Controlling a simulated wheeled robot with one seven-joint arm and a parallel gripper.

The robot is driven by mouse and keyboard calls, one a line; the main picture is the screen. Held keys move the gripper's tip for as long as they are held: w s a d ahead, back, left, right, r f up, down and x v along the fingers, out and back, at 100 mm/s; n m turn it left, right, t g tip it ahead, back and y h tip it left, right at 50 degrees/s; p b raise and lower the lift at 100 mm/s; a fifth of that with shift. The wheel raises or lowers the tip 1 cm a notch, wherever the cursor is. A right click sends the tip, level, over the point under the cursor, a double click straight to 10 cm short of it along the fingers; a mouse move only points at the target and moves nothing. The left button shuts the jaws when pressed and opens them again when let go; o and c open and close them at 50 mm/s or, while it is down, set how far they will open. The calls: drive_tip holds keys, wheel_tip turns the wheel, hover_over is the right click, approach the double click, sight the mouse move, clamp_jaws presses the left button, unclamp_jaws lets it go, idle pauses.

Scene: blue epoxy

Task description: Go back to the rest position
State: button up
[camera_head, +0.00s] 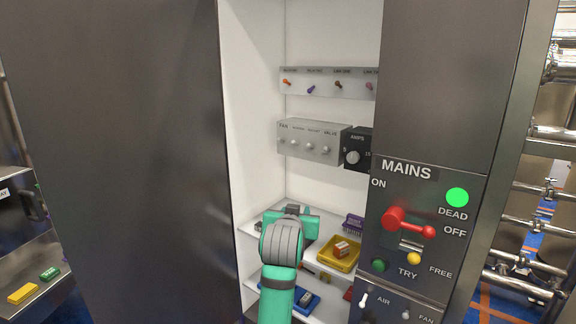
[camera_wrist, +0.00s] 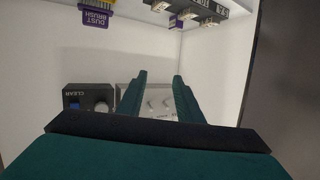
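My teal gripper (camera_wrist: 160,76) shows in the wrist view as two fingers standing apart, with nothing held between them. In the head view my teal arm reaches up into the open white cabinet, and its grey-banded wrist is over the upper shelf (camera_head: 250,229). The gripper's fingertips are hidden there. In the wrist view a grey panel with knobs (camera_wrist: 157,106) lies behind the fingers.
A yellow tray (camera_head: 327,257) stands right of my wrist, a blue tray (camera_head: 304,302) below. The mains panel (camera_head: 407,178) with its red handle (camera_head: 408,222) borders the opening's right. A dark cabinet door (camera_head: 120,160) fills the left. A dust brush (camera_wrist: 97,14) shows at upper left.

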drive_tip(key=s+d+f+n, duration=0.1)
drive_tip(key=s+f, duration=0.3)
drive_tip(key=f, duration=0.8)
drive_tip(key=s+f+n, duration=0.1)
drive_tip(key=s+f, duration=0.4)
drive_tip(key=f, duration=0.6)
drive_tip(key=s+f, duration=1.3)
drive_tip(key=s, duration=0.1)
drive_tip(key=s+a+f+n+y, duration=0.1)
drive_tip(key=s+f, duration=0.1)
drive_tip(key=s, duration=0.8)
drive_tip(key=s+a+f+y, duration=0.1)
drive_tip(key=s+f, duration=0.2)
drive_tip(key=s, duration=0.7)
drive_tip(key=a+v, duration=0.1)
drive_tip(key=v, duration=1.7)
drive_tip(key=shift+s+a+r+t, duration=0.2)
drive_tip(key=shift+a+r+t, duration=0.15)
drive_tip(key=shift+r+t, duration=0.1)
